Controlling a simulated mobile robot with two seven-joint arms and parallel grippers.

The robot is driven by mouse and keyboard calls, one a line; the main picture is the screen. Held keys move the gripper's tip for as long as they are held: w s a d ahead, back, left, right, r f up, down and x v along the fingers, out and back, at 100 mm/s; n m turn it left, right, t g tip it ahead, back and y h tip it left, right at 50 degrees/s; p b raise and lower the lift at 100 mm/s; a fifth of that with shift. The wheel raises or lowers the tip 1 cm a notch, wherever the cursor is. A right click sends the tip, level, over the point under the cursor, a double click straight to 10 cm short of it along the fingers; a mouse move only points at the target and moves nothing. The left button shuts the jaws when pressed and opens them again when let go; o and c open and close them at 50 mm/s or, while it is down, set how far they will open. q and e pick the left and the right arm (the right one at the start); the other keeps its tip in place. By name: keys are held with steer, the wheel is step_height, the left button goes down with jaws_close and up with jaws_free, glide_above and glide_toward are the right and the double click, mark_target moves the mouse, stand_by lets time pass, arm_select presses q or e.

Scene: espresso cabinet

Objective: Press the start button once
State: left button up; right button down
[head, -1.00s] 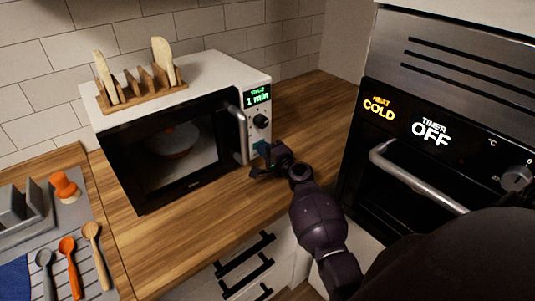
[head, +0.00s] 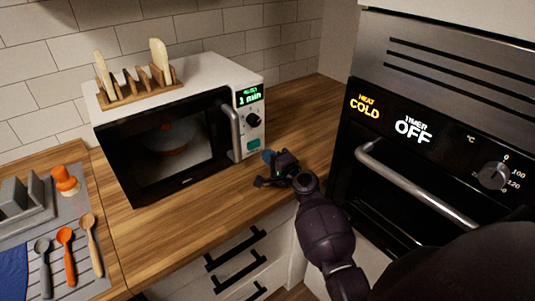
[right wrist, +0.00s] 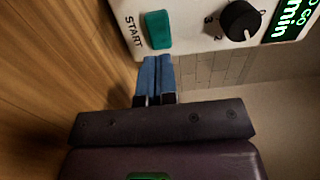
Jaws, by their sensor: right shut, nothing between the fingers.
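The white microwave (head: 190,70) stands on the wooden counter with its door shut. Its teal start button (head: 253,144) is at the bottom of the control panel, below the black dial (head: 252,119). The green display (head: 249,96) reads "1 min" under a smaller line. My right gripper (head: 268,157) is shut and empty, just right of and below the button, with a small gap between them. In the right wrist view the blue fingertips (right wrist: 157,62) point at the button (right wrist: 158,30), which is marked START. My left gripper is out of view.
Spoons (head: 66,248) lie on the mat at left.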

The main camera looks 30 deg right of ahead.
steer(key=s, duration=0.7)
steer(key=shift+s+d+b, duration=0.2)
steer(key=shift+s+b, duration=0.1)
steer(key=shift+s, duration=0.1)
steer(key=shift+f, duration=0.1)
stand_by(0.3)
steer(key=s+a+n+g+y, duration=0.1)
steer(key=a+n, duration=0.1)
steer(key=s+a+f+n+g+y, duration=0.1)
steer(key=s+n, duration=0.1)
steer(key=s+a+f+n+g+y, duration=0.1)
steer(key=s+a+n, duration=0.1)
steer(key=shift+a, duration=0.3)
steer(key=s+a+f+n+g+h, duration=0.15)
steer(key=s+n+g, duration=0.25)
steer(key=s, duration=0.4)
steer(key=s+a+n+g+h, duration=0.1)
steer(key=s+n+g+h, duration=0.2)
steer(key=s, duration=0.5)
steer(key=s+a+f+n+g+h, duration=0.15)
steer(key=s+n+g, duration=0.25)
steer(key=s, duration=0.5)
steer(key=w+f+n+t+y, duration=0.1)
steer(key=w+f+t, duration=0.6)
steer(key=w+f, duration=0.1)
steer(key=shift+f+t, duration=0.4)
steer(key=shift+f, duration=0.5)
